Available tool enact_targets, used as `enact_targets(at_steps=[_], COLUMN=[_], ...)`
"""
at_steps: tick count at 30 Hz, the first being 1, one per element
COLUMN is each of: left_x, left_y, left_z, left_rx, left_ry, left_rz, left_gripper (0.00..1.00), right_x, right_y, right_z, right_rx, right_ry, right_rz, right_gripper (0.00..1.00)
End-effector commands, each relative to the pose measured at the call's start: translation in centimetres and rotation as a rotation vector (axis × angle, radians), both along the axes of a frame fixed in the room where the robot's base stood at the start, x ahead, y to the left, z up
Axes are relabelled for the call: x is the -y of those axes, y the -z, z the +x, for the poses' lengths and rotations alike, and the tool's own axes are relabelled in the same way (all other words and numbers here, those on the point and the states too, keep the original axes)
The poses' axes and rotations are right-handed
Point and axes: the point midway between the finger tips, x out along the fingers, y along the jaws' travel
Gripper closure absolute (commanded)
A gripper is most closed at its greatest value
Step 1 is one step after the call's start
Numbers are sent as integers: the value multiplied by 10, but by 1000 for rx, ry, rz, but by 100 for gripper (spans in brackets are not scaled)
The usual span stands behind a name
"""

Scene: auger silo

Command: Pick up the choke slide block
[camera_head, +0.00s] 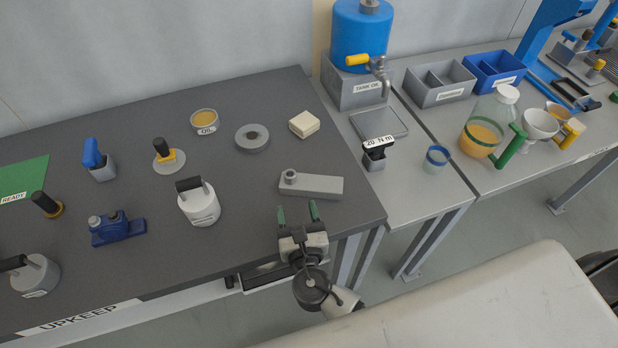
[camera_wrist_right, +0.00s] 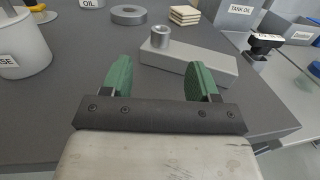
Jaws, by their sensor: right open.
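A flat grey block with a short hollow round boss at its left end, which looks to be the choke slide block (camera_head: 318,186), lies on the dark workbench near its right edge. It also shows in the right wrist view (camera_wrist_right: 200,62), just beyond the fingers. My right gripper (camera_head: 298,213) is open and empty, its green-padded fingers pointing at the block from the bench's front edge. In the right wrist view the gripper (camera_wrist_right: 158,78) has bare bench between its fingers, and the block is apart from both. My left gripper is not in view.
A white canister (camera_head: 201,207) stands left of the block. A grey ring (camera_head: 252,139) and cream pads (camera_head: 304,124) lie behind it. A black-topped tool (camera_head: 375,155) labelled 20 N m stands on the lighter table to the right. Bench around the block is clear.

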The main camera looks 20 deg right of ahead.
Motion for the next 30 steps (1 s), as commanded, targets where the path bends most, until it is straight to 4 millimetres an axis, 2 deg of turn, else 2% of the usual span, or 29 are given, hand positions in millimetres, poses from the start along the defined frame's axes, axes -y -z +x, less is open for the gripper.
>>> enact_targets(at_steps=[3,6,11,19,23,29,30], left_x=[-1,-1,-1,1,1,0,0], left_y=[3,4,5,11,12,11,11], left_z=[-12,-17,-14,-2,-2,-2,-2], left_rx=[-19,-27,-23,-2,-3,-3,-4], left_ry=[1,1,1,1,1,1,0], left_rz=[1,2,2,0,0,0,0], left_gripper=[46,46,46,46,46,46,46], right_x=[2,4,5,11,12,12,12], right_y=[0,0,0,-1,-2,-2,-2], right_z=[22,33,44,82,91,91,91], right_rx=[3,1,1,1,0,-1,-1], right_ry=[0,1,-1,0,0,0,0], right_rz=[1,1,1,1,1,1,1], right_gripper=[40,40,40,40,40,40,44])
